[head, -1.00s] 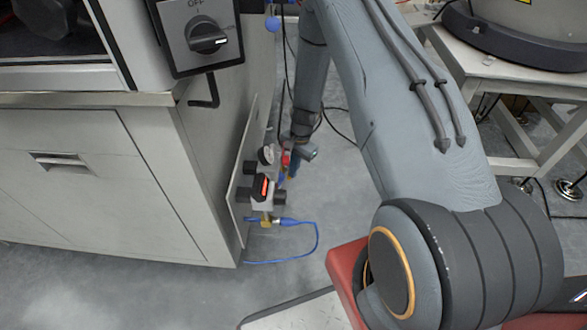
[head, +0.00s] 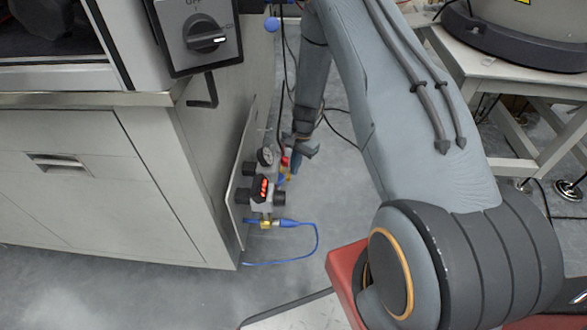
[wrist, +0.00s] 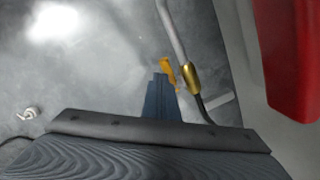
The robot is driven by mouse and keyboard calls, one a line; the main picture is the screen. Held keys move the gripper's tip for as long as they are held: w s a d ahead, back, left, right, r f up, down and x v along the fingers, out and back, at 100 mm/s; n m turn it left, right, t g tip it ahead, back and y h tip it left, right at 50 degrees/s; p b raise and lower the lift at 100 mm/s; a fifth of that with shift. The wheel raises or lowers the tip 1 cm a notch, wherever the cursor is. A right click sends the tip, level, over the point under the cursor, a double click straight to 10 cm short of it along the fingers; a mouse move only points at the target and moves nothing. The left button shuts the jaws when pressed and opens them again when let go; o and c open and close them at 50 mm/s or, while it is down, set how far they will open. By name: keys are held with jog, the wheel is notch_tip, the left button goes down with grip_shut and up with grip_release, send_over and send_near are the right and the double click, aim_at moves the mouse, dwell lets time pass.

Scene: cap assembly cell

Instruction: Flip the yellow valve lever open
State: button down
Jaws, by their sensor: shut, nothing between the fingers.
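The yellow valve lever (wrist: 168,70) shows in the wrist view just beyond my fingertips, beside a brass valve body (wrist: 190,77) on a grey pipe (wrist: 172,32). My gripper (wrist: 160,77) is shut and empty. Its dark blue fingers end right by the lever's left side. I cannot tell whether they touch it. In the head view my gripper (head: 292,171) hangs low by the panel on the cabinet's side. The lever there is mostly hidden behind the gripper and the fittings.
A panel (head: 241,165) on the cabinet's side carries a gauge (head: 265,156) and a black unit with an orange display (head: 260,188). A blue hose (head: 317,240) loops below. A red part (wrist: 288,55) stands at right in the wrist view.

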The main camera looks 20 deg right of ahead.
jog(key=s+r+p, duration=0.5)
jog(key=s+r, duration=0.1)
jog(key=s, duration=0.2)
jog(key=shift+s+a+r, duration=0.25)
jog(key=shift+s+r, duration=0.15)
